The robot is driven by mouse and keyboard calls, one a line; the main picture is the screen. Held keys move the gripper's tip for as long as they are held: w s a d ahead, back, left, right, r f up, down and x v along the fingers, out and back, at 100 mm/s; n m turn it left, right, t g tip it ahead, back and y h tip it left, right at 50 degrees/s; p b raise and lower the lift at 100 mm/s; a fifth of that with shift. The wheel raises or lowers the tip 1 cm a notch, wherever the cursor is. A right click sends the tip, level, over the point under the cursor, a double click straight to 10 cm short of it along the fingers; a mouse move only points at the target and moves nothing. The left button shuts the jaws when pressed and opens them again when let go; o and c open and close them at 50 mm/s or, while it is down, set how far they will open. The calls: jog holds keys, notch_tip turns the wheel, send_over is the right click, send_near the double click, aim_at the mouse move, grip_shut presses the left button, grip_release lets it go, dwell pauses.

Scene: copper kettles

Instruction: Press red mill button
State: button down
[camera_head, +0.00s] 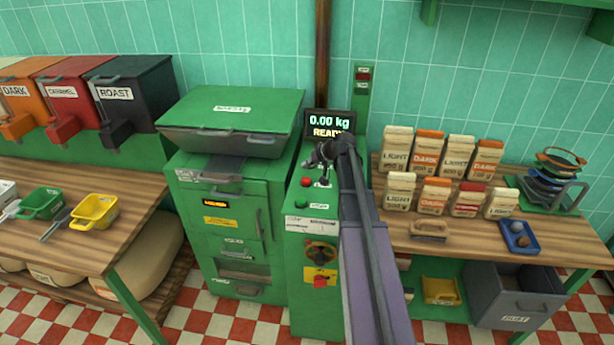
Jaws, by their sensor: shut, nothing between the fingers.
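The green machine (312,228) stands in the middle, with a dark display (329,123) reading "0.00 kg READY". A small round red button (306,182) sits on its top panel, and a green button (305,167) is just above it. My gripper (324,182) is over this panel, a little right of the red button and apart from it in the picture. It is shut and empty, with its fingers pointing down. Whether the tips touch the panel I cannot tell. A red knob or switch (320,281) is on the machine's front. My arm hides the machine's right side.
A green cabinet with a sloped lid (232,112) stands close at left. Bins (67,98) and green and yellow scoops (94,211) are on the left bench. Bags (427,151), a brush (429,230) and a blue tray (519,236) are on the right bench.

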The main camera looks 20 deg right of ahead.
jog(key=shift+r+p, duration=0.55)
jog(key=shift+r, duration=0.25)
jog(key=s+a+f+n+g+h, duration=0.1)
jog(key=s+a+g, duration=0.3)
jog(key=s+a, duration=0.7)
jog(key=s+a+f+n+g+h, duration=0.1)
jog(key=s+a+f+g+h, duration=0.2)
jog(key=s+a, duration=0.8)
jog(key=s+f, duration=0.1)
jog(key=s, duration=0.2)
jog(key=shift+s+a+f+n+g+h, duration=0.2)
jog(key=shift+a+f+n+g+h, duration=0.1)
jog(key=shift+a+f+g+h, duration=0.1)
